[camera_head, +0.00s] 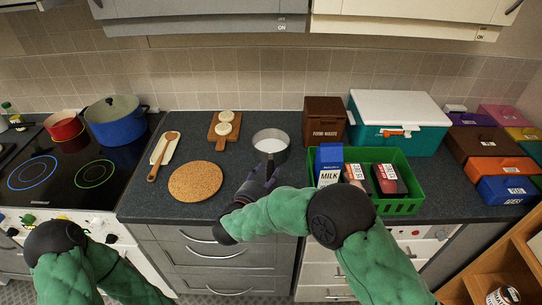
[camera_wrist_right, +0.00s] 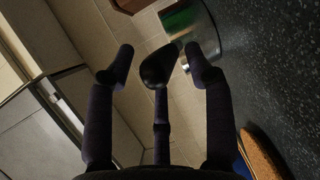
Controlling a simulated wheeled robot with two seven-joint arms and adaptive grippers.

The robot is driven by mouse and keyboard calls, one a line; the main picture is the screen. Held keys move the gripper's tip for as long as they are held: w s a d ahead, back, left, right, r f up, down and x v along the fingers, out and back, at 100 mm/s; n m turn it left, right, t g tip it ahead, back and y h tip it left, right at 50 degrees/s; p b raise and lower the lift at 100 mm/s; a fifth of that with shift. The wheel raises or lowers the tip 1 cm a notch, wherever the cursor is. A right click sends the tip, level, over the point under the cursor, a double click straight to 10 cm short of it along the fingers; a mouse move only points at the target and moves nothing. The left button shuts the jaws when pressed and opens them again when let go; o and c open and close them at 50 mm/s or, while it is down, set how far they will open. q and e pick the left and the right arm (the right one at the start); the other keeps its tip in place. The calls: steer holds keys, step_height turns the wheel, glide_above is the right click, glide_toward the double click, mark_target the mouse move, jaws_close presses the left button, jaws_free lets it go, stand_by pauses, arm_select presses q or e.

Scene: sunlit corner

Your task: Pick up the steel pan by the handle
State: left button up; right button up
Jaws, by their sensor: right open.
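The steel pan (camera_head: 271,142) stands upright on the dark counter, its handle toward me. My right gripper (camera_head: 262,179) is open at the handle, in front of the pan. In the right wrist view, the pan's shiny side (camera_wrist_right: 207,35) is at the top. Its dark handle end (camera_wrist_right: 158,68) shows between the spread fingers of my right gripper (camera_wrist_right: 157,64), with a gap on either side. In the head view the gripper partly hides the handle. My left arm shows at the lower left, but its gripper is out of view.
A green crate (camera_head: 408,205) with a milk carton (camera_head: 329,165) and other boxes stands right of the pan. A round cork mat (camera_head: 195,181) lies to the left. A brown food waste bin (camera_head: 324,122) and a teal cooler (camera_head: 398,134) stand behind. Blue pot (camera_head: 114,126) is on the hob.

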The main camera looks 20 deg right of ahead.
mark_target(271, 159)
steer(key=x, duration=0.3)
steer(key=shift+b, duration=0.4)
jaws_close()
steer(key=shift+r, duration=0.1)
steer(key=shift+r, duration=0.1)
